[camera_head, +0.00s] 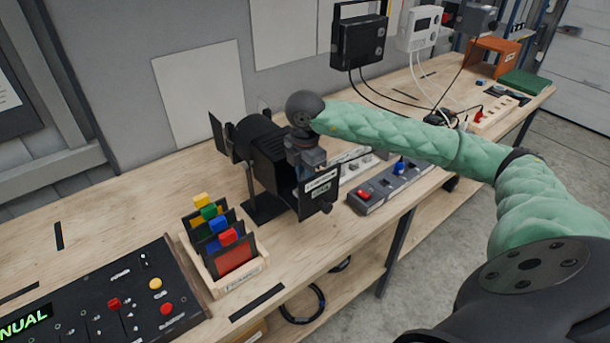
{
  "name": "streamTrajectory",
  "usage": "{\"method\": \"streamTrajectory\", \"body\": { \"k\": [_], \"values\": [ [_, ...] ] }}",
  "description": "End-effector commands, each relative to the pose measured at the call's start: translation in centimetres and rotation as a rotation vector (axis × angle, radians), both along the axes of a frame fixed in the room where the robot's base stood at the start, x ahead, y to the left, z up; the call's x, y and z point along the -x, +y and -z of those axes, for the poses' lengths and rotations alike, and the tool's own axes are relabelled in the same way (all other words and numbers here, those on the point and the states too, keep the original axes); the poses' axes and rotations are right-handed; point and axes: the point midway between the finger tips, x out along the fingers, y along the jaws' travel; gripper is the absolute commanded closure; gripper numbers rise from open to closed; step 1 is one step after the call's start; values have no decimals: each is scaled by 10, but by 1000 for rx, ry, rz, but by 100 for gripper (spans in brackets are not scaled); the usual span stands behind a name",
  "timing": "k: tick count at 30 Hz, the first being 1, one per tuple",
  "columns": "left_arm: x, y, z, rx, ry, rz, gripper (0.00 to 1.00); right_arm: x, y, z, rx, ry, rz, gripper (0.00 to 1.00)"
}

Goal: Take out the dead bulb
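A black stage lamp (258,148) stands on a post on the bench, with flaps at its left end. A labelled black panel (320,186) hangs open at its near right end. No bulb shows; the inside of the housing is dark and mostly hidden. My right arm comes in from the right in a green sleeve. My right gripper (306,160) points down at the lamp's open end, right by the panel. Its fingertips are hidden by the housing and panel, so I cannot tell their opening or whether they hold anything. My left gripper is out of view.
A wooden rack (238,278) of coloured filter frames stands in front of the lamp. A black control panel (110,308) lies at the lower left. A grey switch strip (385,188) is to the right. The bench left of the lamp is mostly clear.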

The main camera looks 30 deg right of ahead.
Motion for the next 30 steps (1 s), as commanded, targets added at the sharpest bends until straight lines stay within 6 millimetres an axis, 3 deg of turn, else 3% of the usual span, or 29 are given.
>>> {"method": "streamTrajectory", "body": {
  "k": [1, 3, 30],
  "values": [
    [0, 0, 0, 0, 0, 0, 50, 0, 0, 0, 0, 0, 0, 89],
    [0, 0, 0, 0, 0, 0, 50, 0, 0, 0, 0, 0, 0, 100],
    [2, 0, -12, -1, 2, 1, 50, 0, 0, -36, 0, -1, -1, 100]
  ]
}}
